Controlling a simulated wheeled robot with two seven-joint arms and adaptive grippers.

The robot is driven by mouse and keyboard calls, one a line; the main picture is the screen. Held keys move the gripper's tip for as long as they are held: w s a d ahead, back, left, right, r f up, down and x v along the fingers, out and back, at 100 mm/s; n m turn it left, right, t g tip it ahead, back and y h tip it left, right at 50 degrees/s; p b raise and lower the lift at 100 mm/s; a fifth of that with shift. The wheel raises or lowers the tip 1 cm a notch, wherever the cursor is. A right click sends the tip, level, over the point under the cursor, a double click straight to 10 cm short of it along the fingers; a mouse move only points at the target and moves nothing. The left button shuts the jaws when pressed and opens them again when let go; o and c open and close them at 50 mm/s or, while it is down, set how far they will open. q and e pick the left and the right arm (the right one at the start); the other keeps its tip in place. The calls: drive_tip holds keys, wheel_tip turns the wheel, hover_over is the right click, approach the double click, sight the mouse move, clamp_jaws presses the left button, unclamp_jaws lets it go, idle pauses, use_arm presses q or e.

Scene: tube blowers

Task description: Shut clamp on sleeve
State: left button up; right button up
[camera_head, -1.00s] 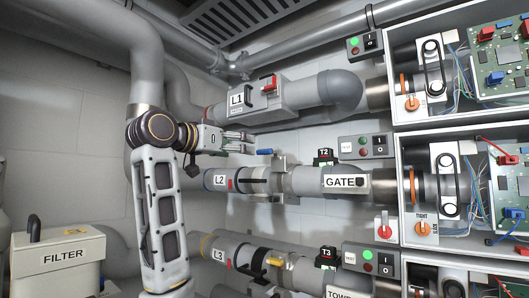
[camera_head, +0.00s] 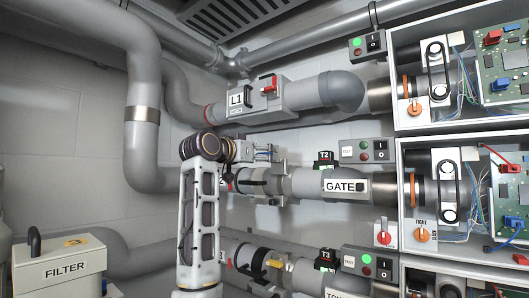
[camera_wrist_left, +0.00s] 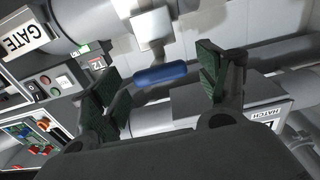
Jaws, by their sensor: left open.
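My left gripper (camera_head: 262,152) is open at the middle pipe line, beside the metal clamp (camera_head: 279,170). In the left wrist view the blue handle (camera_wrist_left: 161,75) lies between the two spread green-padded fingers, with no contact visible. It sits at the end of a pale metal lever (camera_wrist_left: 152,28). The grey sleeve (camera_head: 251,185) with a black handle lies left of the clamp, partly hidden by my arm. The pipe marked GATE (camera_head: 318,185) is to the right. My right gripper is not in view.
Above is the L1 housing (camera_head: 258,98) with a red latch. Open electrical boxes (camera_head: 460,140) stand at the right. A FILTER box (camera_head: 60,265) is at the lower left, with bare wall above it.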

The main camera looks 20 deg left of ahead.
use_arm(q)
drive_tip(key=shift+x, duration=1)
drive_tip(key=shift+c, duration=0.4)
drive_tip(key=c, duration=1.4)
